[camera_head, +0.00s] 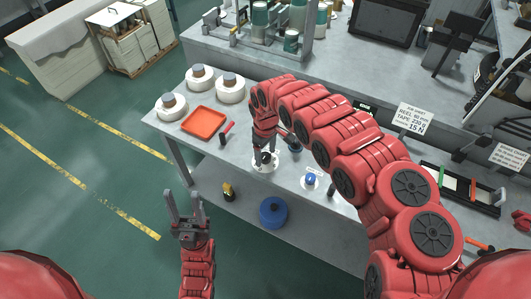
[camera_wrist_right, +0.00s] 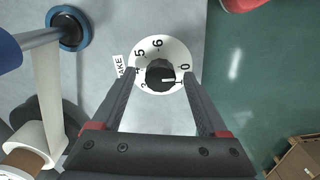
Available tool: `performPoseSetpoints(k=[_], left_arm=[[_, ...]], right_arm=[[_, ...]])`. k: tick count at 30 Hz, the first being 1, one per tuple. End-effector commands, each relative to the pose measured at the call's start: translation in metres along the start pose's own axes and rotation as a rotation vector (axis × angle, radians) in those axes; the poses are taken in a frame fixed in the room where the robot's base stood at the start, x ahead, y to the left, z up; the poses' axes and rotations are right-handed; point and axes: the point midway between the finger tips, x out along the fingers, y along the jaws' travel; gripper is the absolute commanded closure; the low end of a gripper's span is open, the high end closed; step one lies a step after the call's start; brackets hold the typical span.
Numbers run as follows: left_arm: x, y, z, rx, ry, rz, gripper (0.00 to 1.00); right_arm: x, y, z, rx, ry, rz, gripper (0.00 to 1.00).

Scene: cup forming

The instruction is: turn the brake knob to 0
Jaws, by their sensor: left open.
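The brake knob (camera_wrist_right: 160,74) is a black knob on a round white dial (camera_wrist_right: 152,48) with printed numbers, next to a label partly reading "AKE". Its white mark points right, near the 1 and just short of the 0. My right gripper (camera_wrist_right: 162,72) is open, with one finger on each side of the knob and small gaps visible. In the head view the dial (camera_head: 264,167) lies at the table's front edge with my right gripper (camera_head: 264,157) pointing down over it. My left gripper (camera_head: 184,206) is open and empty, in front of the table.
An orange tray (camera_head: 204,123) and several white rolls (camera_head: 230,88) stand at the table's left. A blue knob (camera_head: 310,180) is right of the dial. A blue round object (camera_head: 273,212) and a small dark-and-yellow item (camera_head: 229,191) are on the lower shelf.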

Motion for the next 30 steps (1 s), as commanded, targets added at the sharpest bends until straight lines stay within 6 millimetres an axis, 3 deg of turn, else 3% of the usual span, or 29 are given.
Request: performPoseSetpoints(k=[11,30], left_arm=[[-0.003,0.000,0.001,0.000,0.000,0.000,0.50],[-0.017,0.001,0.003,0.000,0.000,0.000,0.50]], right_arm=[[-0.011,0.001,-0.001,0.000,0.002,0.002,0.23],[-0.129,0.001,-0.002,-0.001,0.006,0.001,0.23]])
